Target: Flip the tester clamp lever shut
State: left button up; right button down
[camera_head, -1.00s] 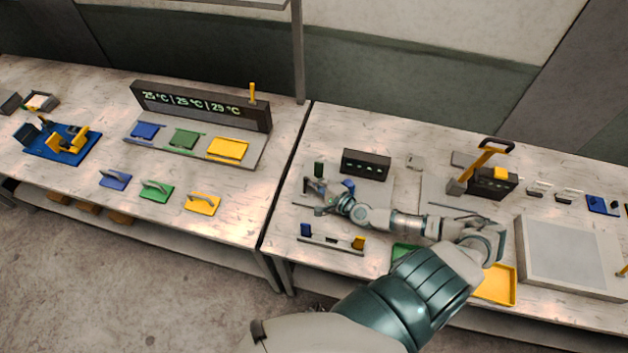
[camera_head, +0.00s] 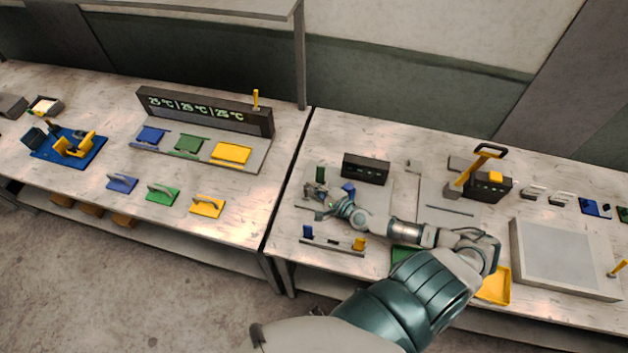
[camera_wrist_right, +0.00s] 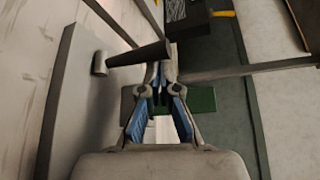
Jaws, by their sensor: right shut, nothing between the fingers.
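The tester is a dark box with a small display (camera_head: 366,168) at the back of the right table, beside a pale base plate (camera_head: 380,196). My right gripper (camera_head: 314,196) is over the left part of this plate, shut and empty. In the right wrist view, a dark bar that looks like the clamp lever (camera_wrist_right: 138,54) runs across just beyond the fingertips (camera_wrist_right: 158,78). Its left end meets a small grey post (camera_wrist_right: 100,64). The tips look close to its right end; I cannot tell if they touch. A green block (camera_wrist_right: 201,99) shows behind the fingers. My left gripper is out of view.
A small rack (camera_head: 332,243) with blue and yellow ends lies in front of my forearm. A press with a yellow lever (camera_head: 480,168) and a pale panel (camera_head: 560,255) stand to the right. A yellow tray (camera_head: 497,287) is near the front edge. The left table holds several coloured plates.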

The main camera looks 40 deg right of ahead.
notch_tip(320, 180, up, 10)
jog(key=shift+a, duration=0.25)
jog(key=shift+d+f, duration=0.15)
